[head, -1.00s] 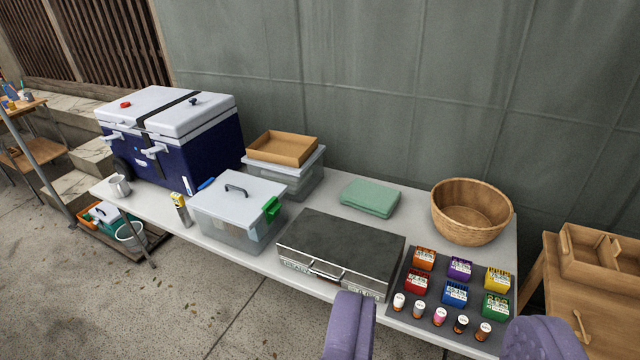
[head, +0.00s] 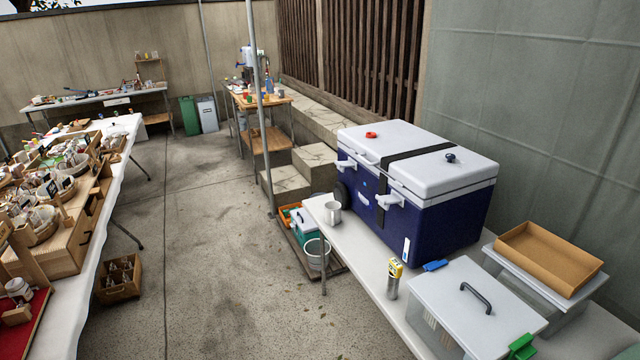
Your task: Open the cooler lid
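The cooler (head: 425,217) stands on the white table right of centre. It has a dark blue body and a white lid (head: 445,150), which is shut. A black strap (head: 408,158) runs over the lid and down the front. White latches (head: 390,201) sit on the front side. A red cap (head: 371,135) and a dark knob (head: 450,158) are on top of the lid. My gripper is out of this view.
A metal mug (head: 333,212) and a yellow-topped can (head: 394,278) stand by the cooler. A lidded clear bin (head: 470,305) and a wooden tray (head: 548,258) are to its right. A bucket (head: 317,254) stands below. The concrete floor (head: 205,240) at left is open.

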